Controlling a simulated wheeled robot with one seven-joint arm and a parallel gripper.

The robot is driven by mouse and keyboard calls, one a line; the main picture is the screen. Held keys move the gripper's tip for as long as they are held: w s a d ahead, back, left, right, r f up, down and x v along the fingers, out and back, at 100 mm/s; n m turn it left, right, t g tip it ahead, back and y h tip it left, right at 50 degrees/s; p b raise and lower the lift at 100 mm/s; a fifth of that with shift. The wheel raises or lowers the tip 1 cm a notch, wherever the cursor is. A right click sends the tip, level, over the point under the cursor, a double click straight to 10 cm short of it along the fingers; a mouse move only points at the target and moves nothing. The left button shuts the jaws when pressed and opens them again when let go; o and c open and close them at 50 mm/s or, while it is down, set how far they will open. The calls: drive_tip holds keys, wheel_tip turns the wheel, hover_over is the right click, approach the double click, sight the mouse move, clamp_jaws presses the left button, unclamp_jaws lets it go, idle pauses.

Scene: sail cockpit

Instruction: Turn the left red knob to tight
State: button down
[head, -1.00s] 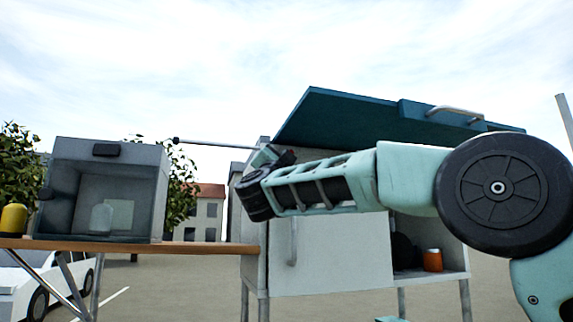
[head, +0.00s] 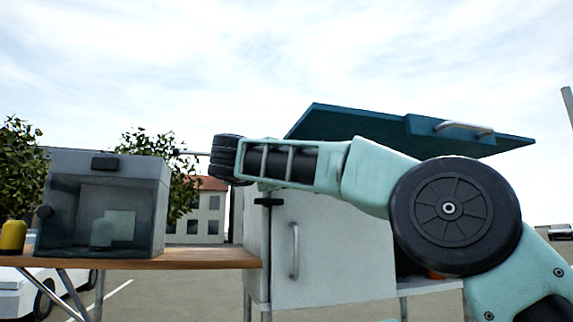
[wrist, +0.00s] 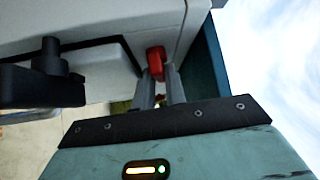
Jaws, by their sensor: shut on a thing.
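The red knob (wrist: 155,62) shows in the wrist view, on the corner of a white-grey body beside a teal panel. My gripper (wrist: 159,80) has its two grey fingers together at the knob and is shut on it. The fingers cover part of the knob, and its turn mark cannot be read. In the head view my wrist blocks the sight of the fingers and the knob. A second red knob cannot be made out.
A black handle (wrist: 42,86) juts out left of the fingers. In the head view are a white cabinet (head: 335,260) with a raised teal lid (head: 390,128), a wooden shelf (head: 205,257), a grey glass-fronted box (head: 160,205) and a yellow canister (head: 13,236).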

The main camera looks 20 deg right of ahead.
idle(0.4)
drive_tip(key=c, duration=1.4)
unclamp_jaws()
drive_tip(key=shift+d, duration=0.1)
drive_tip(key=shift+c, duration=0.2)
drive_tip(key=b+v, duration=0.5)
drive_tip(key=v, duration=1.2)
drive_tip(key=shift+s+r, duration=0.15)
drive_tip(key=shift+r, duration=0.05)
